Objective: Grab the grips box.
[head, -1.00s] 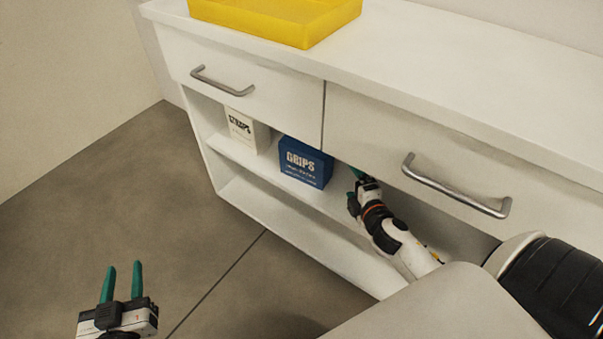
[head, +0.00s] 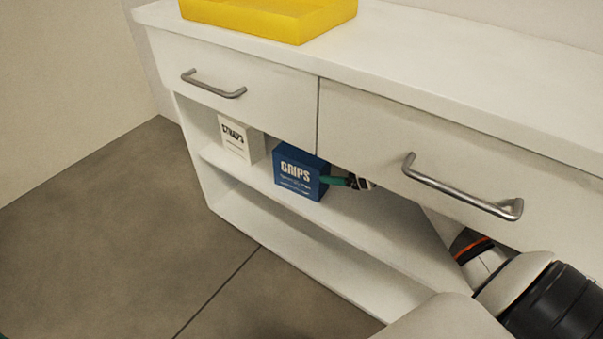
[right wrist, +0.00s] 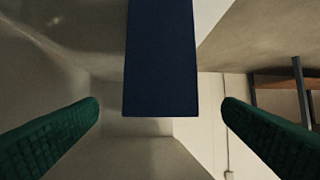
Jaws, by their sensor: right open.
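The blue grips box (head: 298,173) stands upright on the upper open shelf of the white cabinet, with "GRIPS" printed on its front. My right gripper (head: 336,181) is inside the shelf, at the box's right side, with green fingers pointing at it. Part of this gripper is hidden behind the cabinet front. In the right wrist view, the dark blue box (right wrist: 160,60) appears between the two spread fingers (right wrist: 161,104), with a gap on each side. Only a green sliver of my left gripper (head: 4,336) shows at the bottom left corner.
A white box (head: 236,140) stands left of the grips box on the same shelf (head: 262,180). Drawers with metal handles (head: 462,192) are above. A yellow tray (head: 265,20) sits on the cabinet top. The lower shelf looks empty.

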